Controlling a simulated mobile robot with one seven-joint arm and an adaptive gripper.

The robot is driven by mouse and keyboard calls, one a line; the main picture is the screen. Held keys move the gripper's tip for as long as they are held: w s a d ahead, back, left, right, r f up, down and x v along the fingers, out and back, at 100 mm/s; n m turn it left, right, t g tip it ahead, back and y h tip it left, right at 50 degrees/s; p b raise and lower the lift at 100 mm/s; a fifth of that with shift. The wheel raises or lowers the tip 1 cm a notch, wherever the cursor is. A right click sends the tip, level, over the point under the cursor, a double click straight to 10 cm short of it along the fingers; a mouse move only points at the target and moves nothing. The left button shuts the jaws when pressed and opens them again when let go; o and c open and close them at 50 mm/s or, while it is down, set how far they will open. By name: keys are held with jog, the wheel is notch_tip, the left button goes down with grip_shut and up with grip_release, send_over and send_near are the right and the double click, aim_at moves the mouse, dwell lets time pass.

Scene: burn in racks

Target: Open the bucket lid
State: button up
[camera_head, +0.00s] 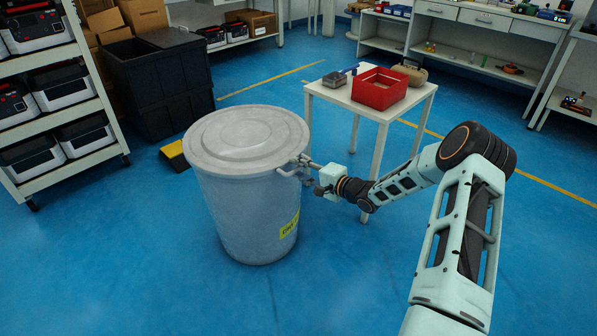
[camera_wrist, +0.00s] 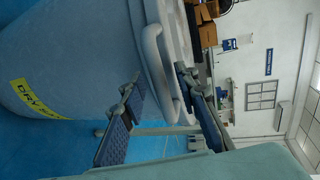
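A large grey-white bucket (camera_head: 247,215) stands on the blue floor with its round lid (camera_head: 247,137) lying flat on top. In the wrist view, which is turned sideways, the bucket wall (camera_wrist: 75,65) fills the upper left. The lid's rim and a pale looped handle (camera_wrist: 165,75) run down the middle. My gripper (camera_head: 296,167) is at the right side of the lid's rim. In the wrist view my gripper (camera_wrist: 165,110) is open, with its two dark-padded fingers apart on either side of the handle. I cannot tell whether either finger touches it.
A white table (camera_head: 422,95) with a red box (camera_head: 380,90) stands close behind my gripper. A black bin (camera_head: 158,85) and a yellow-black object (camera_head: 174,155) are behind the bucket. A shelf rack (camera_head: 70,165) is at left. The floor in front is clear.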

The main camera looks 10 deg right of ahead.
jog(key=shift+w+a, duration=0.1)
jog(key=shift+w, duration=0.1)
grip_shut()
jog(key=shift+r, duration=0.15)
dwell(0.3)
